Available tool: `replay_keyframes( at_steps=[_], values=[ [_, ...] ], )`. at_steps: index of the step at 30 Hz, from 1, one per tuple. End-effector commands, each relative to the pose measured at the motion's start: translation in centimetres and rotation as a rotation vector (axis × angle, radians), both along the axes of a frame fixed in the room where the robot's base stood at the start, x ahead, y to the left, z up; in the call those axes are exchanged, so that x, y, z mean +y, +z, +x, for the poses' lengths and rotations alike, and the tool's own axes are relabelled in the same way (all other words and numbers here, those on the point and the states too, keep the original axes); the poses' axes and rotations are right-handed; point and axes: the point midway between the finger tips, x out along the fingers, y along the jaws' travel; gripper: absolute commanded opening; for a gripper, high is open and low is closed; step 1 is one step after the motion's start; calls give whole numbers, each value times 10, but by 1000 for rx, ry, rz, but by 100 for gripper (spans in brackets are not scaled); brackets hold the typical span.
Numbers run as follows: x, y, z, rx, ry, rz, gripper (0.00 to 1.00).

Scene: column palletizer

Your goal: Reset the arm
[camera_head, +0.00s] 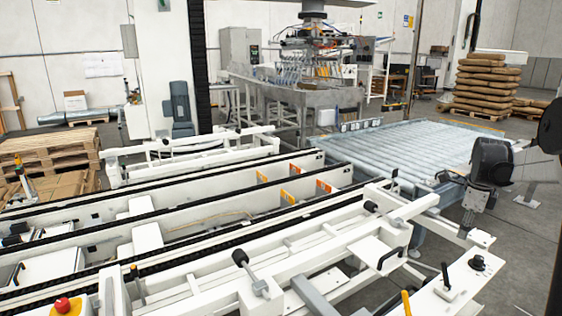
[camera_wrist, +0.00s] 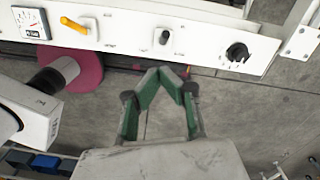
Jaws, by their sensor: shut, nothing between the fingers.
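My gripper (camera_wrist: 162,75) shows in the wrist view with two green-padded fingers. Their tips meet, and nothing is held between them. The gripper points towards a white control panel (camera_wrist: 202,40) that crosses the top of the view, with the grey floor visible around the fingers. I cannot make out the gripper in the head view. The control panel also shows at the lower right of the head view (camera_head: 455,290).
The panel carries a yellow lever (camera_wrist: 74,25), a small black switch (camera_wrist: 164,37) and a black knob (camera_wrist: 237,52). White conveyor rails fill the head view's foreground, with a roller bed (camera_head: 405,150) behind. Wooden pallets (camera_head: 45,155) stand left; stacked sacks (camera_head: 487,85) stand back right.

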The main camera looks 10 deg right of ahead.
Motion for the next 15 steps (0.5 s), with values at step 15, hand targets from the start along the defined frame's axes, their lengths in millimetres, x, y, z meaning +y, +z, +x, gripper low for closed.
replay_keyframes(
  at_steps=[15],
  values=[
    [168,75,-38,-152,764,-165,0]
  ],
)
